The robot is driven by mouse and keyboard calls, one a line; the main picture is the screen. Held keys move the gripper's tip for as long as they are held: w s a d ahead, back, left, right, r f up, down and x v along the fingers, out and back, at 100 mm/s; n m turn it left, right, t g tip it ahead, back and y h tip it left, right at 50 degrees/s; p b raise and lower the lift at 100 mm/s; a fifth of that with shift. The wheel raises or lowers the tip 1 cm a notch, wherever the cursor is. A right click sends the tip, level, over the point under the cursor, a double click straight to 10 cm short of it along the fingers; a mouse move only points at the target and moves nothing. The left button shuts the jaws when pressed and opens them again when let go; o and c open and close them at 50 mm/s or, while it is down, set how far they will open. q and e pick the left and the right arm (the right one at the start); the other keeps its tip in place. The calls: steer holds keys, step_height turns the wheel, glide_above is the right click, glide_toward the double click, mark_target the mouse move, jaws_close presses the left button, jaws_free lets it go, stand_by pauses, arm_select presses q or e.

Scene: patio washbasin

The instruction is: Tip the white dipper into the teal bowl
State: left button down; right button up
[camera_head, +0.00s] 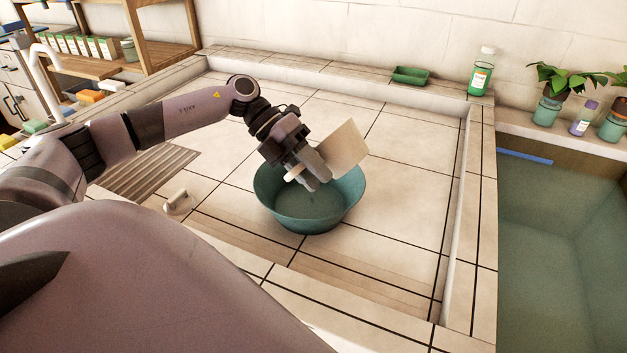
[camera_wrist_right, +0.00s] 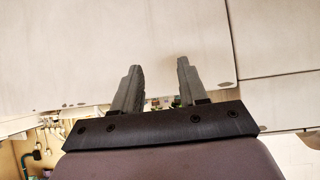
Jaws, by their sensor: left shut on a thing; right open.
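The teal bowl (camera_head: 296,212) stands on the tiled floor of the basin in the head view. The white dipper (camera_head: 343,148) is tilted over the bowl's back right rim. My left gripper (camera_head: 312,177) is above the bowl and shut on the dipper, whose pale handle end shows beside the fingers. The dipper's opening is turned out of sight, and I cannot tell whether it holds anything. My right gripper (camera_wrist_right: 151,85) shows in the right wrist view, open and empty, in front of a pale wall.
A low tiled ledge surrounds the basin. A green tray (camera_head: 411,76) and a green bottle (camera_head: 481,72) stand along the back. A water tank (camera_head: 560,220) lies at the right. A ribbed drain board (camera_head: 150,172) is left of the bowl. The tiles right of the bowl are clear.

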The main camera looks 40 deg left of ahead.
arm_select(q)
steer(key=shift+s+a+f+t+h+b, duration=0.25)
steer(key=shift+a+h+b, duration=0.45)
steer(key=shift+h+b, duration=1.3)
steer(key=shift+w+a+t+h+b, duration=0.1)
steer(key=shift+a+t+h+b, duration=0.4)
steer(key=shift+h+b, duration=1.45)
steer(key=shift+s+a+f+t+h+b, duration=0.15)
steer(key=shift+a+h+b, duration=0.75)
steer(key=shift+b, duration=2.1)
